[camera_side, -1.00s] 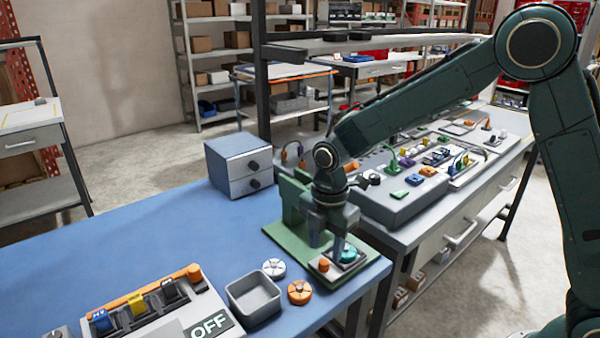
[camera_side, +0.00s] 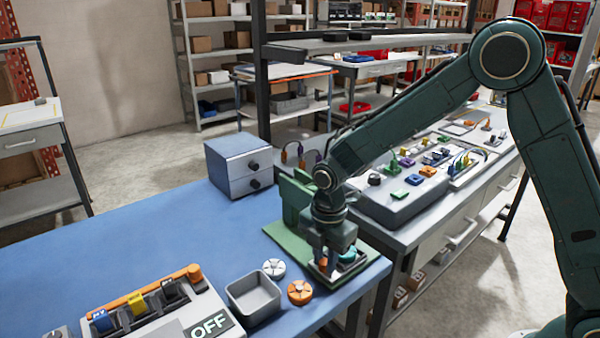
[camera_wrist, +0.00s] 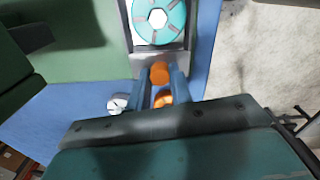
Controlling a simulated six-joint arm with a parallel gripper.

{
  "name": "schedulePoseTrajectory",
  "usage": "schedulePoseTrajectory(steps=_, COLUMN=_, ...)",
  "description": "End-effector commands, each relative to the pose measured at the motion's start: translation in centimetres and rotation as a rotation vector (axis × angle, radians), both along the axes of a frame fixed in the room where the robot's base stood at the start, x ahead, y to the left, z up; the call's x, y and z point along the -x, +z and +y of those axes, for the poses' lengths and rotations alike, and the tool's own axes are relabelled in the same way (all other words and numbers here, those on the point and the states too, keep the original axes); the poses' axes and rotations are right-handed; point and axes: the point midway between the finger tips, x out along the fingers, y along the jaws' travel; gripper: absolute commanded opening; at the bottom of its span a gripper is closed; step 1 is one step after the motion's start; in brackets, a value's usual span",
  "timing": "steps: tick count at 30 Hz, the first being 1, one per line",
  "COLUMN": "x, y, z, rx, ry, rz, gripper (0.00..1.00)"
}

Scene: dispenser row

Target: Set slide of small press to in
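The small press has a green base (camera_side: 357,283) and a green upright (camera_side: 292,199) on the near right corner of the blue table. Its slide carries a teal disc (camera_side: 347,256) with an orange knob (camera_side: 323,263) at its front end. In the wrist view the disc (camera_wrist: 158,18) sits in the slide's grey tray, and the knob (camera_wrist: 160,73) is just below it. My gripper (camera_wrist: 160,80) is down at the slide, its two fingers on either side of the knob. Whether they touch it is unclear. In the side view my gripper (camera_side: 326,262) partly covers the slide.
A white disc (camera_side: 273,268), an orange disc (camera_side: 299,292) and a grey bin (camera_side: 253,299) lie left of the press. A drawer box (camera_side: 239,166) stands behind. A switch panel marked OFF (camera_side: 210,326) is at front left. A grey console (camera_side: 410,203) stands at right.

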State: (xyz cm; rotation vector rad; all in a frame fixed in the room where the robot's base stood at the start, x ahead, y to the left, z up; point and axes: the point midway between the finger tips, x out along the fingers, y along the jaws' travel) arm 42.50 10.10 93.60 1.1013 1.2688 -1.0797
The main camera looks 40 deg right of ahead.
Motion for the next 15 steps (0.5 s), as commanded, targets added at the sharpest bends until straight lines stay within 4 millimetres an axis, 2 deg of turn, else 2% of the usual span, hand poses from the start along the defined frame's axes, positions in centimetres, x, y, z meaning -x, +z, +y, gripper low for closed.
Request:
schedulePoseTrajectory(steps=7, x=-0.5, y=0.0, z=0.0, rx=0.000, ry=-0.001, rz=-0.002, gripper=0.00)
schedulePoseTrajectory(steps=15, x=-3.0, y=0.0, z=0.0, rx=-0.001, ry=-0.001, rz=-0.004, gripper=0.00)
